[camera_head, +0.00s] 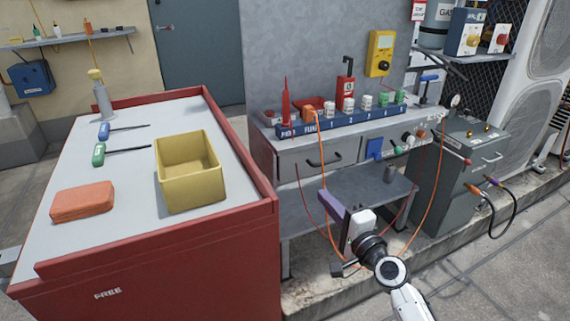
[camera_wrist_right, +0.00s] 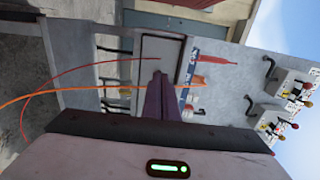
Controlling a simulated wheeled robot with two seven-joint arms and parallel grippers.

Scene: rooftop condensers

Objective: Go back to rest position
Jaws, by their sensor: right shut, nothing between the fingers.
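My right gripper (camera_head: 328,203) comes in from the bottom right in the head view, in front of the grey workbench (camera_head: 285,165). Its purple fingers point up and left and are closed together with nothing between them. In the right wrist view the closed fingers (camera_wrist_right: 158,92) also show. Orange and red cables (camera_head: 419,215) hang near the gripper and wrist; whether they touch it I cannot tell. My left gripper is not in view.
A red-sided cart (camera_head: 245,215) stands left, carrying a yellow bin (camera_head: 188,195), an orange block (camera_head: 82,201) and two screwdrivers. The bench holds a blue labelled rack (camera_head: 345,122). A grey cabinet (camera_head: 432,195) stands right. Paved floor at lower right is open.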

